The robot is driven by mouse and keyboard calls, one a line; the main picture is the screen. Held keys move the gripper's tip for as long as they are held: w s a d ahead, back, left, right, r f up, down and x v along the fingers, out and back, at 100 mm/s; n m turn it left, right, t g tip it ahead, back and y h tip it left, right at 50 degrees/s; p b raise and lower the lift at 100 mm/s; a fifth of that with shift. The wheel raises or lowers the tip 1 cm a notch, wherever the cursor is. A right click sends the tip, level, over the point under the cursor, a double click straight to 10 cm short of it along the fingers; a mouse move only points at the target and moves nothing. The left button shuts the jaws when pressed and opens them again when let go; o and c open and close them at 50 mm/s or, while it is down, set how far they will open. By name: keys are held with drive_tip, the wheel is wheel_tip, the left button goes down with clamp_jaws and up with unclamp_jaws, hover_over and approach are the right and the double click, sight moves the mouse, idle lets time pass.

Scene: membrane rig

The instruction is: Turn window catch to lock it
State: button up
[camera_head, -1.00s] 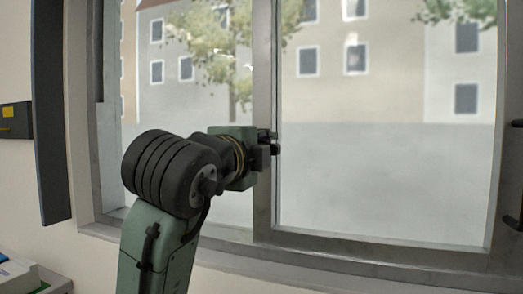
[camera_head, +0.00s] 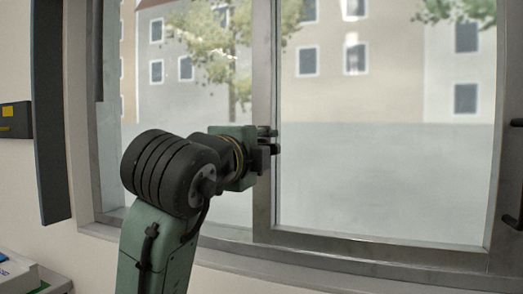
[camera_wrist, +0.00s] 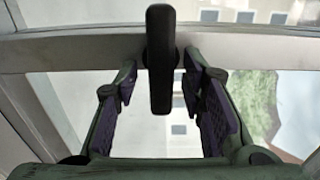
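The window catch (camera_wrist: 161,60) is a dark bar on the pale window frame in the wrist view. It points along the picture's vertical, with its free end toward my gripper's palm. My gripper (camera_wrist: 160,78) is open, with one purple-padded finger on each side of the catch. Gaps show between the catch and both fingers. In the head view my gripper (camera_head: 270,141) is at the middle upright of the window, and the catch cannot be made out behind it.
The window frame's middle upright (camera_head: 263,80) stands between two glass panes. A dark vertical bar (camera_head: 50,110) is on the left. A black handle (camera_head: 514,222) shows at the right edge. Boxes (camera_head: 18,272) lie at the lower left.

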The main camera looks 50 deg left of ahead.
drive_tip(key=v, duration=1.2)
